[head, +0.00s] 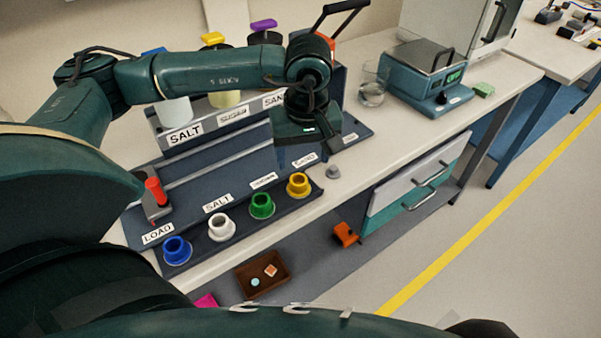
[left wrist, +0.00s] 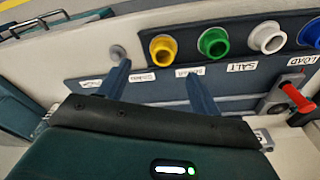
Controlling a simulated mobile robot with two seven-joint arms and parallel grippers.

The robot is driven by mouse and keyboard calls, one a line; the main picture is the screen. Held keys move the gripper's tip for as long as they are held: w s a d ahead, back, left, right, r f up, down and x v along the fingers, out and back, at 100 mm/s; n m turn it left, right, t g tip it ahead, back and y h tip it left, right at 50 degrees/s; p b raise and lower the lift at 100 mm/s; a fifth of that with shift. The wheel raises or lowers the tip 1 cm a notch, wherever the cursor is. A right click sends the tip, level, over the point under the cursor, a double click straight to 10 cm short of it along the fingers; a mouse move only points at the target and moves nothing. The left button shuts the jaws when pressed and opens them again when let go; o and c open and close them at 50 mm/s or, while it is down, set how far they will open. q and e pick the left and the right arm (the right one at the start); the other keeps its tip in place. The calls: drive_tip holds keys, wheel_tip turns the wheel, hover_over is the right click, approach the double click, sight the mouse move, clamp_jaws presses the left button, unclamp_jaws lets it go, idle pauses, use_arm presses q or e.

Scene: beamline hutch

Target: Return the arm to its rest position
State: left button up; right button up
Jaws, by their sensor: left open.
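My left arm (head: 200,72) is dark green and reaches in from the left across the bench in the head view. Its gripper (head: 310,146) hangs above the dark blue rack, near the labels behind the yellow cup. In the left wrist view the two blue fingers of the left gripper (left wrist: 160,82) stand apart with nothing between them. The rack (left wrist: 155,93) and its labels lie beyond the fingertips. My right gripper is in neither view.
Blue, white, green and yellow cups (head: 299,185) line the rack's front. A red-handled lever (head: 156,191) stands at its left. Labelled jars stand behind, partly hidden by my arm. A glass beaker (head: 372,92) and balance (head: 425,75) stand right. Floor beyond the yellow line is clear.

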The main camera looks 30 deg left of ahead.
use_arm(q)
drive_tip(key=r, duration=0.4)
drive_tip(key=shift+s+d+r, duration=0.2)
drive_tip(key=shift+r, duration=0.2)
